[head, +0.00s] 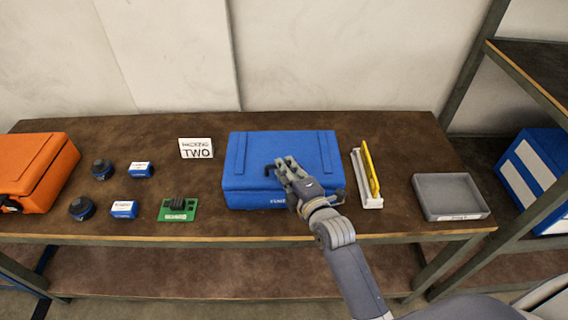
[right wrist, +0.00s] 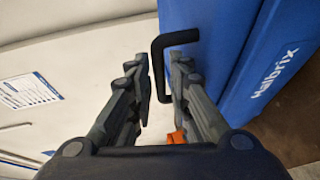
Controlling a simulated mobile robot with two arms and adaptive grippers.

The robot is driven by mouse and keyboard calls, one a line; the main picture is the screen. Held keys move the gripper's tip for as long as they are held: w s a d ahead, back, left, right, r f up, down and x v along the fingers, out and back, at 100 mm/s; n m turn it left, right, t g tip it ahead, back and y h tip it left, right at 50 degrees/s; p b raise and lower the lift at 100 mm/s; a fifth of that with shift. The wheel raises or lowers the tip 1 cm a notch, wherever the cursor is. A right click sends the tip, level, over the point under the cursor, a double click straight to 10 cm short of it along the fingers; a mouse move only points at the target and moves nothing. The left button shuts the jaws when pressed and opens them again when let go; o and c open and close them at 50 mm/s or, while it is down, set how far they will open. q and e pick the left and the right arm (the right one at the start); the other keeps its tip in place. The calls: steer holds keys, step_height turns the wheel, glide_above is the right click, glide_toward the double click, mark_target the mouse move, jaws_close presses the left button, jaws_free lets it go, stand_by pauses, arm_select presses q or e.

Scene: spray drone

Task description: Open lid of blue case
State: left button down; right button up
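The blue case (head: 260,190) lies on the brown table, its lid (head: 300,145) shut. A black handle (head: 268,169) shows on the case beside my right gripper (head: 281,163), which reaches over the case from the front right. In the right wrist view, the blue case (right wrist: 225,50) fills the upper right. There the black handle (right wrist: 158,68) passes between the two fingers of my right gripper (right wrist: 160,68). The fingers stand apart, with gaps beside the handle. My left gripper is not in view.
Left of the case are a green circuit board (head: 178,209), a "TWO" sign (head: 196,148), small black and blue parts and an orange case (head: 35,170). Right are a white holder with a yellow bar (head: 370,170) and a grey tray (head: 450,193). A metal shelf (head: 535,60) stands far right.

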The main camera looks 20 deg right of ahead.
steer(key=shift+x, duration=0.85)
jaws_close()
steer(key=shift+r, duration=0.1)
